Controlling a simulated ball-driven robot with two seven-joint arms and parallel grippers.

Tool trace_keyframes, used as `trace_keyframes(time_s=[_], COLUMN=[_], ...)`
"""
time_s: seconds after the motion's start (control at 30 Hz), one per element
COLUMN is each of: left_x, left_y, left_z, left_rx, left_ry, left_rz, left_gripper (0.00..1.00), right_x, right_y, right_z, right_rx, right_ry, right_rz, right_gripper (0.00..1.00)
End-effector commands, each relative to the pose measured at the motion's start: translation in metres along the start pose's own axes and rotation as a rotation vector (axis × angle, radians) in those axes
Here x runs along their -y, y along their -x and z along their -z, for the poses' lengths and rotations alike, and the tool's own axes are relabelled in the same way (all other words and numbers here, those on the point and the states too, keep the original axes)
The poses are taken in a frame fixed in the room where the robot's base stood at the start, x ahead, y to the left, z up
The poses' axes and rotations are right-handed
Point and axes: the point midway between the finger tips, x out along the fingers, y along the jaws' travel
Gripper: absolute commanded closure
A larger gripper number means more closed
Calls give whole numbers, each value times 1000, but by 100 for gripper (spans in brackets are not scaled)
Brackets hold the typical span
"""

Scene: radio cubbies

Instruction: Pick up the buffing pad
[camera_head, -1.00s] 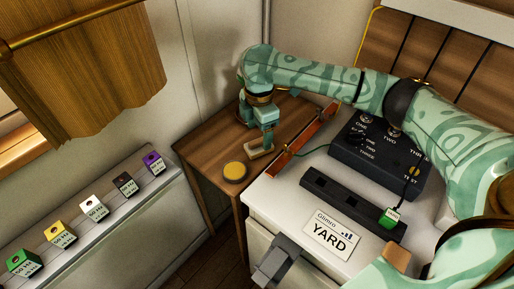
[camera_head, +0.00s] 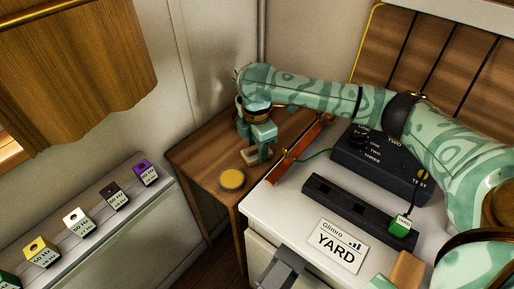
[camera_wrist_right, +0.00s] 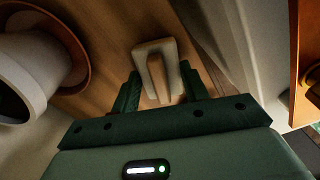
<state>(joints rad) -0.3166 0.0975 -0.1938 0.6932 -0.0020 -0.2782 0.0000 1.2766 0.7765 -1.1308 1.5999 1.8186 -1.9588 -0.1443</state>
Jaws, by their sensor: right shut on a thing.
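The buffing pad, a small beige block (camera_head: 250,157), is at the wooden side table in the corner. In the right wrist view the pad (camera_wrist_right: 153,48) shows as a pale U-shaped piece with a darker middle, between the two dark green fingers. My right gripper (camera_head: 262,153) reaches down from above and is shut on the pad; the fingers (camera_wrist_right: 160,92) partly hide its sides. I cannot tell whether the pad touches the table top. My left gripper is not in view.
A round yellow-topped tin (camera_head: 232,180) stands near the pad on the side table (camera_head: 205,155). The white counter at right holds a black switch box (camera_head: 375,160), a dark slotted strip (camera_head: 350,205) and a YARD sign (camera_head: 338,246). Coloured blocks (camera_head: 76,220) line the left ledge.

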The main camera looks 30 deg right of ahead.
Motion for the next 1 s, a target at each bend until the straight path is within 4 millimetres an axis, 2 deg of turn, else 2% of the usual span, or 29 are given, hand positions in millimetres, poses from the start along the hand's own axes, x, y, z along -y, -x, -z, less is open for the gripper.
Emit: trace_keyframes(time_s=[0.17, 0.2, 0.3, 0.6, 0.8, 1.0], left_x=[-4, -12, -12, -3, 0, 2], left_y=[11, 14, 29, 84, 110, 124], left_z=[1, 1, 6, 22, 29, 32], left_rx=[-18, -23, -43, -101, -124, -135], left_ry=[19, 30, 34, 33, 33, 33], left_rz=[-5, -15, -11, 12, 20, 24], left_gripper=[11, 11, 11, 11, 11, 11], right_x=[0, 0, 1, 49, 88, 112], right_y=[18, 24, 43, 107, 120, 128], right_z=[0, 0, 0, 27, 47, 61], right_rx=[-1, -1, -2, -3, -3, -2], right_ry=[0, -1, -1, 3, 3, 2], right_rz=[-4, -5, -6, -6, -2, -1], right_gripper=[81, 81, 81, 81, 81, 81])
